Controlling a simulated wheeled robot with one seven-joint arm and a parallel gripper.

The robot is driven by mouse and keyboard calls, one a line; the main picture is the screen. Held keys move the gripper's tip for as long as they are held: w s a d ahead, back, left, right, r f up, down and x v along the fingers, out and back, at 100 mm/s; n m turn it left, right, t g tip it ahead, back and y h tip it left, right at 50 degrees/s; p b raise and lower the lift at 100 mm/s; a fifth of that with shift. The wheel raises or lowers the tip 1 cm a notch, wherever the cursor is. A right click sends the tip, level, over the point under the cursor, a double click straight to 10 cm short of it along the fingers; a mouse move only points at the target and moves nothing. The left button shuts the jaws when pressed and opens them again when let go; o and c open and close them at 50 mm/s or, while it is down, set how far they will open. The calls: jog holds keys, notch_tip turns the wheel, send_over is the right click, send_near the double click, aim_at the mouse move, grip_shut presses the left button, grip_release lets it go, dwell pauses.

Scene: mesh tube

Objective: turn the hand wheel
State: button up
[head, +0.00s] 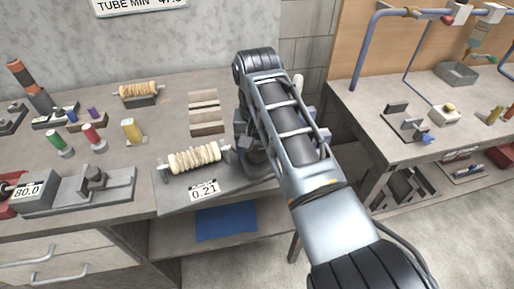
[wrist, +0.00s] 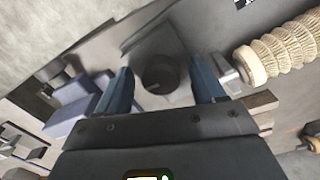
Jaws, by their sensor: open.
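In the wrist view my gripper (wrist: 161,66) is open, with one blue finger on each side of a dark round part (wrist: 160,80). This part sits on a grey base and may be the hub of the hand wheel, but no rim or handle shows clearly. I cannot tell whether the fingers touch it. A ribbed cream roll (wrist: 282,50) on a shaft lies to the right of the fingers. In the head view this roll (head: 195,158) sits on a bench machine labelled 0.21, and my arm hides the gripper and most of the machine's right end.
A workbench (head: 110,165) on the left carries coloured spools, a second roll (head: 138,89) and wooden blocks (head: 206,112). A grey fixture (head: 95,185) stands at the front left. A second bench (head: 375,110) with blue pipe frames is to the right, with bare floor between.

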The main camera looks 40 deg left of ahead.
aim_at(257, 151)
jog(key=shift+r+b, duration=0.65)
jog(key=shift+r, duration=3.25)
